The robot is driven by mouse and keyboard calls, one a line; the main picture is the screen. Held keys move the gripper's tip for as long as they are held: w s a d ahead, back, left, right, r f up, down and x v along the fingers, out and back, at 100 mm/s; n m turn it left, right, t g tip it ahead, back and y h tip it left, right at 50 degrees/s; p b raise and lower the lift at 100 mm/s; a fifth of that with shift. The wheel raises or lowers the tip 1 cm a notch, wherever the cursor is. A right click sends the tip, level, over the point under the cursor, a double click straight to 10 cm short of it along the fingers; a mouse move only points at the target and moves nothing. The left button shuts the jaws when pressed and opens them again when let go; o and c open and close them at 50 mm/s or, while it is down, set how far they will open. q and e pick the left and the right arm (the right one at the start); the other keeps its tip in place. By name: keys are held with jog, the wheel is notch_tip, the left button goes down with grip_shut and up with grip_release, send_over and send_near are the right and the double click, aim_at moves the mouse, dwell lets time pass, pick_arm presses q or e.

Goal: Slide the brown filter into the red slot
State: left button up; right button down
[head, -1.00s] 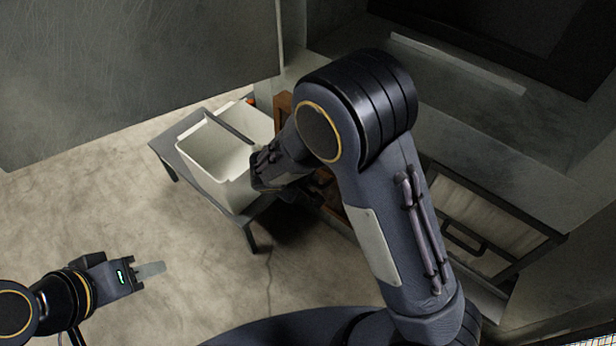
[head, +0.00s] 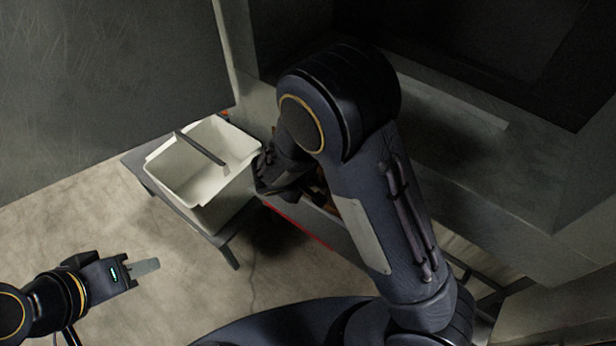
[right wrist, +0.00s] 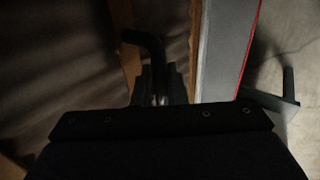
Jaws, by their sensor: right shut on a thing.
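The brown filter (right wrist: 124,30) shows in the right wrist view as a brown frame bar beside a dark, pleated face. My right gripper (right wrist: 160,92) is shut on its dark handle. In the head view my right gripper and most of the filter are hidden behind my right arm; only small brown patches (head: 322,197) show. A red edge (head: 300,223) of the slot runs just below them. It also shows in the right wrist view (right wrist: 249,45), along a grey panel right of the filter. Whether the filter is inside the slot I cannot tell. My left gripper (head: 145,267) hangs empty above the floor.
A white bin (head: 222,195) with a grey bar across its top stands on a low grey table (head: 228,240), left of my right gripper. A grey panel (head: 110,90) fills the upper left. The booth wall stands at right. Floor is clear around my left gripper.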

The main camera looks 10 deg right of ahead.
jog(key=shift+s+a+f, duration=0.1)
jog(key=shift+s+a, duration=0.05)
jog(key=shift+s, duration=0.15)
jog(key=shift+p, duration=0.3)
pick_arm(q)
jog(key=shift+s+a+f, duration=0.15)
jog(key=shift+s, duration=0.2)
pick_arm(e)
jog(key=shift+w+d+r, duration=0.15)
jog(key=shift+d+r, duration=0.1)
jog(key=shift+r, duration=0.35)
pick_arm(q)
jog(key=shift+f+b, duration=0.45)
pick_arm(e)
jog(key=shift+w+d, duration=0.25)
dwell(1.7)
pick_arm(q)
jog(key=shift+f, duration=0.15)
pick_arm(e)
jog(key=shift+f, duration=0.1)
